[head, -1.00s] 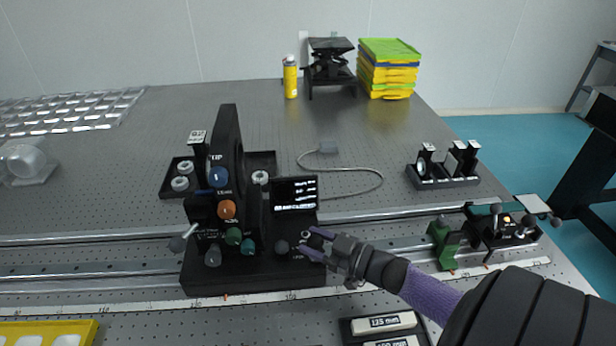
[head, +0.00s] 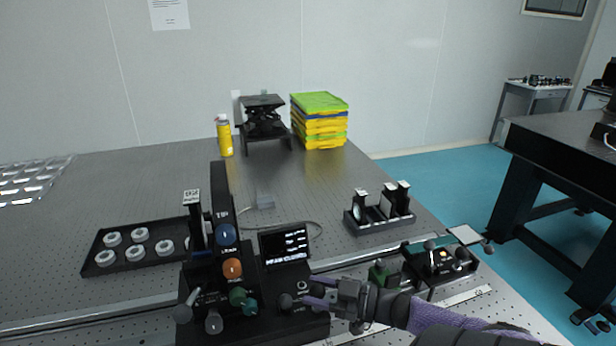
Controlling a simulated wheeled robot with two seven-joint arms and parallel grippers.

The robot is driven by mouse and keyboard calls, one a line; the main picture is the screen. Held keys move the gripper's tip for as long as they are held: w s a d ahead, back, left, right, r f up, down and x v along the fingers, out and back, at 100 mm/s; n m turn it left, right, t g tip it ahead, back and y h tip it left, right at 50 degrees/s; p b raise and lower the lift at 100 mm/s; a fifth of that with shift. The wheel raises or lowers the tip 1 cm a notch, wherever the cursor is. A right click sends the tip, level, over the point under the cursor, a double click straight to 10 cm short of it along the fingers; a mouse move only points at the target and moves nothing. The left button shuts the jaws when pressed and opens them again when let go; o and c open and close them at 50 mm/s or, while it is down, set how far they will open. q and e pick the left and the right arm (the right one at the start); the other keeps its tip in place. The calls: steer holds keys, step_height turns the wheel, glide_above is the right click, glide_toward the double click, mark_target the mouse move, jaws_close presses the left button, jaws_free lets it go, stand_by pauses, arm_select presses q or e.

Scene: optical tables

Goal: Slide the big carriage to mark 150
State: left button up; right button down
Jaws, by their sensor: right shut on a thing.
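The big carriage (head: 228,272) is a black upright block with blue, orange, green and grey knobs and a small lit screen (head: 285,246). It sits on the metal rail (head: 90,318) in the lower middle of the head view. My right gripper (head: 312,296) comes in from the right and is shut on a dark knob (head: 287,301) at the carriage's right base. The scale under the carriage is mostly cut off by the lower picture edge, so I cannot read its mark. My left gripper is not in view.
A small green carriage (head: 384,275) and a dark stage (head: 440,262) stand on the rail to the right. A black tray with white rings (head: 122,262) lies behind left. An optics holder tray (head: 378,222), a yellow can (head: 224,136) and stacked trays (head: 319,122) stand further back.

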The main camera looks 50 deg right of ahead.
steer(key=shift+s+d, duration=0.1)
steer(key=shift+d, duration=0.05)
steer(key=shift+c, duration=1.2)
jaws_free()
steer(key=v, duration=1)
